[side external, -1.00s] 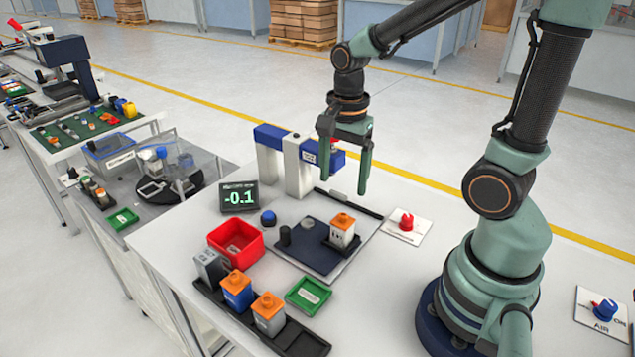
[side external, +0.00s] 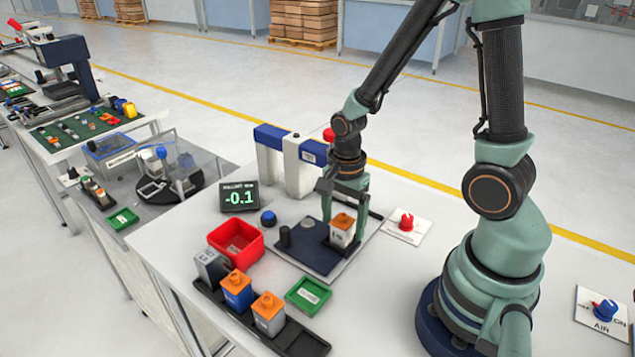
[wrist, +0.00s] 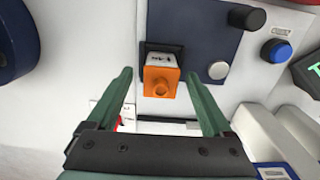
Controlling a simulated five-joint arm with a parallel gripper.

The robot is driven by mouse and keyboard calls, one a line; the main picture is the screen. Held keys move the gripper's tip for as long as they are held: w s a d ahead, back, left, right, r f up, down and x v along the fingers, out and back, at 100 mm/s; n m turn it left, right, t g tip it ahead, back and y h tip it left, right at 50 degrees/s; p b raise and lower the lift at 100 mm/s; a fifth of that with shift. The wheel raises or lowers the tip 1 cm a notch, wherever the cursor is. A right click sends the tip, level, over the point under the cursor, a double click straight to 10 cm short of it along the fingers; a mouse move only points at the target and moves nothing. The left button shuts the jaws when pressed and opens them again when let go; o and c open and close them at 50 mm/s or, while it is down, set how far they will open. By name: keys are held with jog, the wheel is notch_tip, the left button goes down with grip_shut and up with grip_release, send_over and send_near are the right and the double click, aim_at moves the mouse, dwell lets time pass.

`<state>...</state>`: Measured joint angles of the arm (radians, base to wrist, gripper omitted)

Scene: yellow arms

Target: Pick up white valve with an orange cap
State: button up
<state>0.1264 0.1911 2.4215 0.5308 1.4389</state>
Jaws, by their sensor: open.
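A white valve with an orange cap (side external: 342,230) stands upright on the dark blue plate (side external: 306,251) of a fixture on the white table. In the wrist view the same valve (wrist: 160,80) lies between and just beyond my two green fingertips, its orange cap towards me. My gripper (side external: 343,217) is open, with its fingers pointing down around or just above the valve; the side view does not show clear contact.
A grey block (side external: 211,267) also stands in the black rack (side external: 300,341). A red bin (side external: 236,241), a green tray (side external: 308,295) and a display (side external: 239,197) are nearby. A white and blue gantry (side external: 297,163) stands behind the plate. A red knob (side external: 406,222) sits to the right.

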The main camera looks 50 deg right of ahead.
jog(key=shift+f, duration=0.8)
grip_shut()
jog(key=shift+r, duration=0.15)
